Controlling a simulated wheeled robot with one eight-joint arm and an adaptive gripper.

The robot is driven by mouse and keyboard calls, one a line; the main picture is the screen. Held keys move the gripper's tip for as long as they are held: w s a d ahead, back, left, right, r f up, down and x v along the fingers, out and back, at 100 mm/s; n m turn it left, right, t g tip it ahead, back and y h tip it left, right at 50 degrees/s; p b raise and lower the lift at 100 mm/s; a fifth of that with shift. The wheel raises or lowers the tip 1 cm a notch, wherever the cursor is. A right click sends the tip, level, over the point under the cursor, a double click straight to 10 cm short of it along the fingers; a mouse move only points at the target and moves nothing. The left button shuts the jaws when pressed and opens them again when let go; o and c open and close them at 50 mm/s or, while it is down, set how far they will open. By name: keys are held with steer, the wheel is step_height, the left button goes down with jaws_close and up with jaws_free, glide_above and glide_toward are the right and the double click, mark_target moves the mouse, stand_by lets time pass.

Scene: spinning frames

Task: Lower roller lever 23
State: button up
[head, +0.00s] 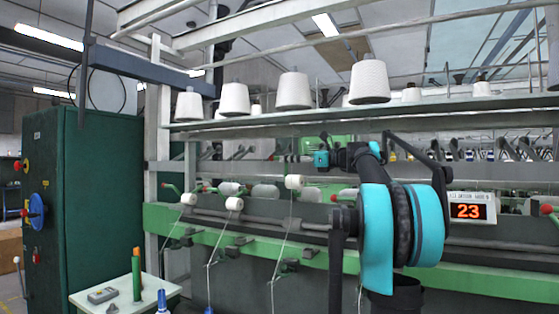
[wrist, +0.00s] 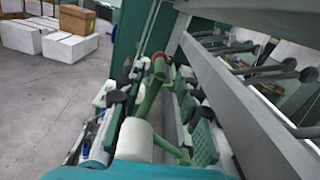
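A lit sign reading 23 (head: 468,211) hangs on the machine at the right in the head view. My arm's big teal joint stands just left of it and hides part of the frame. In the wrist view a green lever with a red-orange tip (wrist: 158,67) rises ahead of me, and a white roller (wrist: 135,140) lies nearer. I cannot tell whether this is lever 23. My gripper (head: 321,158) is small in the head view, above the green rail; its fingers are not clear. In the wrist view only a teal edge of my own body shows at the bottom.
The spinning frame has a long green rail (head: 240,241) and white bobbins (head: 369,82) on an overhead shelf. Other red-tipped levers (head: 170,187) stick out to the left. A small table (head: 150,293) and a green cabinet (head: 100,200) stand left. Floor (wrist: 40,110) is open at left in the wrist view.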

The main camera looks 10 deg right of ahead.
steer(key=shift+x, duration=2.3)
jaws_close()
